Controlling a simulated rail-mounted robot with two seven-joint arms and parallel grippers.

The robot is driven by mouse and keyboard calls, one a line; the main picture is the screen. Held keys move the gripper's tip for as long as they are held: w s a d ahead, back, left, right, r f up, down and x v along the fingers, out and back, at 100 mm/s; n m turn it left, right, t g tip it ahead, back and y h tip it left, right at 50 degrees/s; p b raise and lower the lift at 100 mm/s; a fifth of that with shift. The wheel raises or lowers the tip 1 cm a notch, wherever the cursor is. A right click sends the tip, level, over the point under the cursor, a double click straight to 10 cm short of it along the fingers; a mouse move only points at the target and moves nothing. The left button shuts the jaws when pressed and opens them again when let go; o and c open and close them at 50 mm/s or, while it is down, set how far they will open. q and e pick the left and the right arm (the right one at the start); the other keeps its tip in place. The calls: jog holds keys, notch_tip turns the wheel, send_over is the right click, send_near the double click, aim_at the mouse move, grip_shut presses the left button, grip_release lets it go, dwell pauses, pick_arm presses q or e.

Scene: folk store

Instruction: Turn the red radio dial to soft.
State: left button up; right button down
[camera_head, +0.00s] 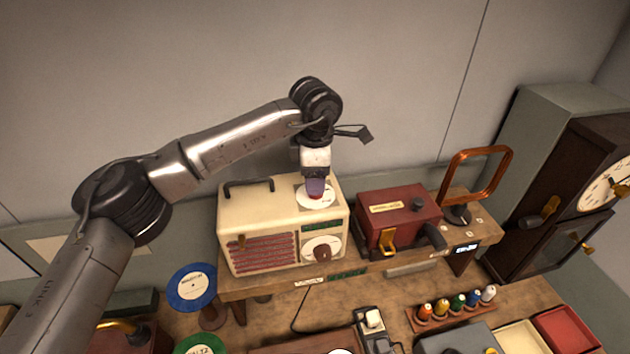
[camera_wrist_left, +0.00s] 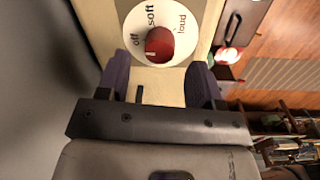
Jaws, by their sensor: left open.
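The cream radio (camera_head: 262,215) stands on a shelf, with a round white plate on its top carrying the red dial (camera_head: 316,196). In the left wrist view the red dial (camera_wrist_left: 159,44) sits on the plate, with "off" at its left, "soft" above and "loud" at its right. A small pale mark shows on the dial's lower left edge. My left gripper (camera_head: 316,187) points down over the dial, partly hiding it. In the wrist view its purple fingers (camera_wrist_left: 160,72) are apart, one to each side of the dial, with nothing held. My right gripper is not in view.
The radio's handle (camera_head: 248,186) rises left of my gripper. A red box (camera_head: 398,218) stands close on the right, and a copper loop (camera_head: 478,175) beyond it. The wall is behind.

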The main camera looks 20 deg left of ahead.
pick_arm(q)
jog(key=shift+f, duration=1.6)
jog(key=c, duration=0.9)
